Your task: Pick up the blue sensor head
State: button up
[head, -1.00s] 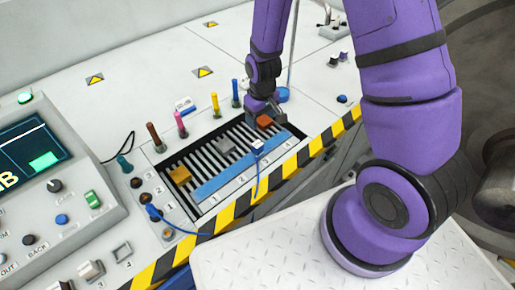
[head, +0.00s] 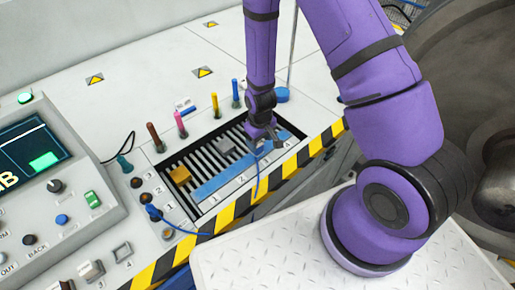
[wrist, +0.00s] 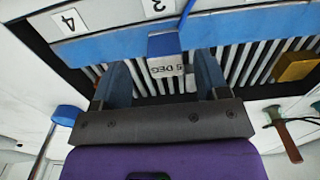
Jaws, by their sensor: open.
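The blue sensor head (wrist: 164,44) shows in the wrist view between and just beyond my fingertips. It has a blue upper part and a pale face with a partly cut-off label reading "5 DEG". My gripper (wrist: 163,66) is open, one finger on each side of it; I cannot tell whether either finger touches. In the head view my gripper (head: 262,139) is low over the right end of the slotted tray (head: 200,206), largely covering the sensor head. A blue cable (head: 257,180) runs from there over the striped edge.
A yellow-orange block (head: 181,174) and a grey block (head: 225,145) sit on the slats to the left. Several coloured-handled tools (head: 214,105) stand along the tray's back edge. A control console (head: 50,190) is at the left, with a striped edge (head: 230,211) in front.

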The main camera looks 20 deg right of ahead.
aim_at(258, 144)
jog(key=shift+a+f, duration=0.15)
jog(key=shift+f, duration=1)
jog(key=shift+a+f, duration=0.1)
jog(key=shift+f, duration=1)
jog(key=c, duration=1.1)
jog(key=shift+r, duration=0.2)
